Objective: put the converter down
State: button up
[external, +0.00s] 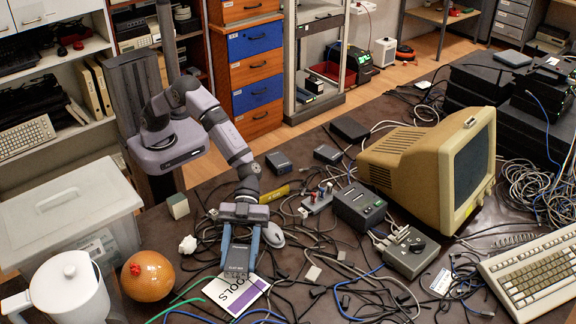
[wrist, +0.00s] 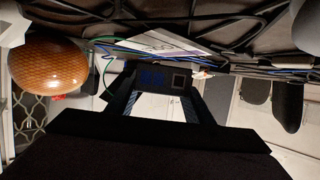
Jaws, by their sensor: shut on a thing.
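My gripper (external: 239,264) points down over the front left of the cluttered table, its two bluish fingers on either side of a small dark grey box, the converter (external: 238,256). The gripper is shut on it. In the wrist view the converter (wrist: 158,78) shows as a dark face with blue print and a small square, between the fingers (wrist: 160,95). I cannot tell whether its underside touches anything. A white and purple "TOOLS" card (external: 248,291) lies just in front of and beside it.
An orange ball-like object (external: 148,277) and a white jug (external: 69,290) stand to the left. A computer mouse (external: 273,236) is close behind on the right. Loose cables cover much of the table. A dark box (external: 359,207) and a beige monitor (external: 418,160) stand farther right.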

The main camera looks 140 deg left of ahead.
aim_at(240, 266)
jog(key=shift+f, duration=1.5)
jog(key=shift+f+b, duration=0.2)
jog(key=shift+b, duration=0.1)
jog(key=o, duration=1.3)
jog(key=shift+r+p, duration=0.2)
jog(key=shift+p, duration=0.2)
jog(key=b+v, duration=0.2)
jog(key=v, duration=1)
jog(key=shift+s, duration=0.1)
